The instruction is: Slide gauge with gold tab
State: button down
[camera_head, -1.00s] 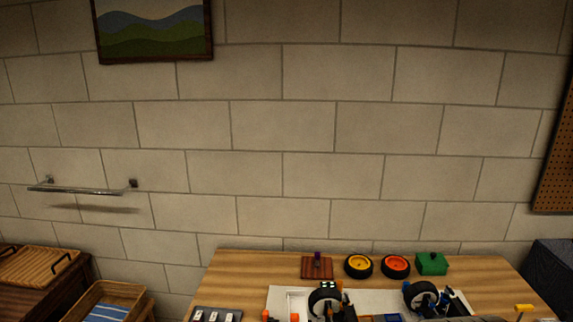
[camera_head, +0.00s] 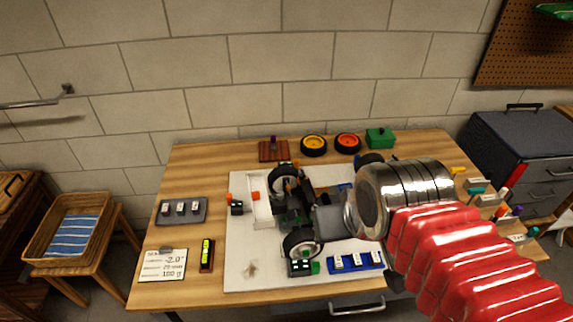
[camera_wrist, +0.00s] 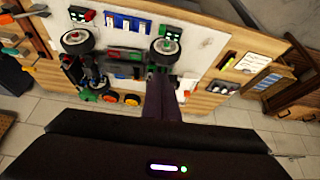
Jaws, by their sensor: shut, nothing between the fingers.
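Small dark gauges with lit green displays stand by the car's wheels. One with an orange tab (camera_head: 237,208) is at the left of the white mat, and one with a green tab (camera_head: 300,268) is at the front. I cannot make out a gold tab on any gauge; my arm hides part of the mat. The wrist view shows a gauge (camera_wrist: 170,33) beside a wheel. The black racecar (camera_head: 293,212) sits on the mat. My gripper (camera_wrist: 162,78) is shut and empty, above the workbench; its tips are hard to see in the head view.
The white mat (camera_head: 245,270) lies on the wooden bench. Yellow (camera_head: 313,146) and red (camera_head: 347,142) wheels and a green box (camera_head: 380,138) stand at the back. A blue tray (camera_head: 356,262) is at front; a grey tray (camera_head: 181,211) and level (camera_head: 206,254) are at left.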

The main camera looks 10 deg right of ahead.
aim_at(295, 163)
jog(key=k, duration=1.25)
jog(key=u, duration=0.5)
jog(key=i, duration=1.9)
jog(key=z, duration=0.65)
